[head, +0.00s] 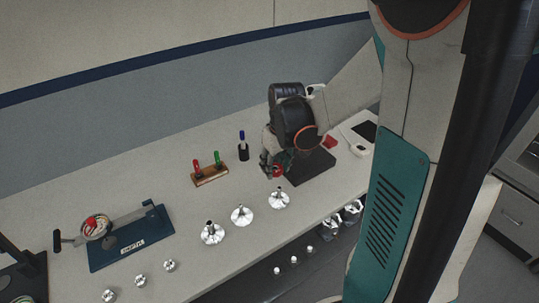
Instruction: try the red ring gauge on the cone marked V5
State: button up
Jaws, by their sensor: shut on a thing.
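My gripper (273,166) is toward the back of the bench, angled down, and partly hidden by my own wrist. It is shut on a small red ring (278,171), which looks like the red ring gauge. The ring is just behind and above the rightmost shiny flanged metal part (278,199) in the picture; a gap seems to lie between them. Two similar flanged parts stand to its left, a middle one (241,216) and a left one (212,234). No V5 mark is legible, so I cannot tell which cone carries it.
A wooden block (211,174) holds red- and green-handled tools. A black cup (243,152) holds a blue-topped tool. A dark plate (312,168) lies right of my gripper. A blue DEPTH fixture (135,242) is at left.

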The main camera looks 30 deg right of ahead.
aim_at(281, 171)
jog(key=shift+s+d+f, duration=0.2)
jog(key=shift+s, duration=0.2)
jog(key=shift+s+d+f, duration=0.2)
jog(key=shift+s, duration=0.2)
jog(key=shift+f+b, duration=2.1)
jog(key=shift+f, duration=0.3)
jog(key=shift+f+b, duration=0.8)
jog(key=shift+r, duration=0.25)
dwell(2.4)
jog(key=shift+r+p, duration=1.45)
jog(key=shift+r, duration=0.3)
